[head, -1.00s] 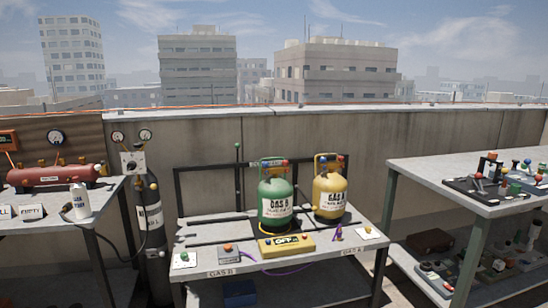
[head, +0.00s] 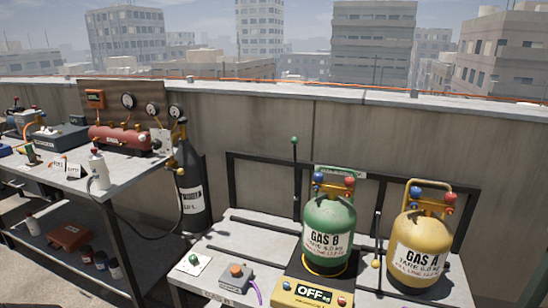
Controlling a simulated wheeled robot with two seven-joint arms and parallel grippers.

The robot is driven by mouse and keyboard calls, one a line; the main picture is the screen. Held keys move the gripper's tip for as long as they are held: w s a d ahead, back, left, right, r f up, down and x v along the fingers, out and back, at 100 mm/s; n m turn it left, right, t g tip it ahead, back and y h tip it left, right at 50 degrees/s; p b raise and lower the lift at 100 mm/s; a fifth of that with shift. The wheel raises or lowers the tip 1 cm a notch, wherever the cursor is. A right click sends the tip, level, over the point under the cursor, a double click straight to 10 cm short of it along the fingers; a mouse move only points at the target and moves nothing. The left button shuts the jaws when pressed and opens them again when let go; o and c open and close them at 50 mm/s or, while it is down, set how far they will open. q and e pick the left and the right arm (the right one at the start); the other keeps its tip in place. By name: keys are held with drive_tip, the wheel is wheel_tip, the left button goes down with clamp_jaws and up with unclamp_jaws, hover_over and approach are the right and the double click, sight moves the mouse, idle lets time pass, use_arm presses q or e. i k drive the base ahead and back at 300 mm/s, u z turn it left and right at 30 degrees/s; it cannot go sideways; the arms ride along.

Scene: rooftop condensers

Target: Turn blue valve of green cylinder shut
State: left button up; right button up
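The green cylinder (head: 329,238), labelled GAS B, stands upright on the middle bench at right of centre. A blue valve knob (head: 318,177) sits at the left of its top and a red knob (head: 349,181) at the right, inside the carrying collar. I cannot tell from here how far the blue valve is turned. The yellow cylinder (head: 417,250), labelled GAS A, stands to its right with its own blue knob (head: 415,192) and red knob (head: 449,197). Neither of my grippers shows in the head view.
A yellow unit reading OFF (head: 314,292) is at the green cylinder's foot. A grey box with an orange button (head: 235,276) lies left of it. A tall dark cylinder (head: 191,185) stands between the benches. The left bench holds a red tank (head: 121,138) and a white bottle (head: 98,170).

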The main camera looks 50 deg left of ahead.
sight(317, 177)
drive_tip(key=u, duration=1.1)
drive_tip(key=i, duration=0.95)
drive_tip(key=u, duration=1)
